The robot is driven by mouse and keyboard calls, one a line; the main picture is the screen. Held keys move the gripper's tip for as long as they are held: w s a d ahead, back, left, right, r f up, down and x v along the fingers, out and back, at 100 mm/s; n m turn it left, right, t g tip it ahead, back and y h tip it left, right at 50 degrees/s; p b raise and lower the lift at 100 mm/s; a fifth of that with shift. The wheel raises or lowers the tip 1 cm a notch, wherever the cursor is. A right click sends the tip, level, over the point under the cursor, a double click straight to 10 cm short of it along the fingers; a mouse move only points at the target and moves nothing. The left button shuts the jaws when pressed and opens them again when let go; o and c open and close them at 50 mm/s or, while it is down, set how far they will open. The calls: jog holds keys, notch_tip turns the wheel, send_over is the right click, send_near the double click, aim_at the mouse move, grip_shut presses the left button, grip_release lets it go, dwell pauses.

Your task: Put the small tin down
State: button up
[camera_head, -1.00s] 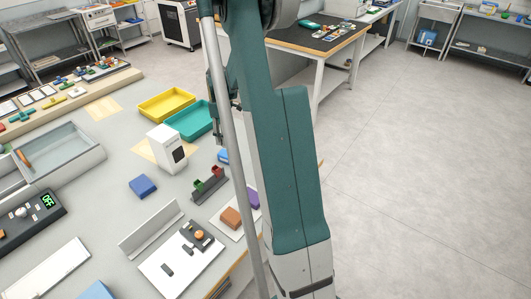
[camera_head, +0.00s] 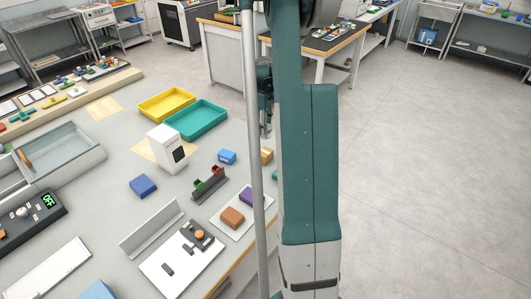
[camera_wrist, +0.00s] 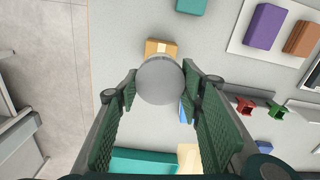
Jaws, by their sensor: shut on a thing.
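The small tin (camera_wrist: 160,81) shows in the wrist view as a grey round shape between the green finger pads of my gripper (camera_wrist: 160,88). The gripper is shut on it, with a pad on each side. The tin is above the grey table (camera_wrist: 115,30), partly covering a tan box (camera_wrist: 160,46) in that view; its height cannot be told. In the head view my gripper (camera_head: 266,122) hangs over the table's right side, beside my arm. The tin cannot be made out clearly there.
The tan box (camera_head: 267,155) and a blue box (camera_head: 227,157) stand near the gripper. A teal tray (camera_head: 222,112) and yellow tray (camera_head: 139,108) lie to the left. A red and green rack (camera_head: 209,187) is nearer. The table edge drops to floor at the wrist view's left.

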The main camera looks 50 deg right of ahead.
send_over(265, 151)
jog(key=shift+f, duration=3.1)
jog(key=shift+a+f, duration=0.1)
jog(key=shift+f, duration=1.8)
jog(key=shift+f, duration=0.15)
jog(key=o, duration=0.9)
jog(key=shift+r, duration=0.2)
notch_tip(265, 151, up, 12)
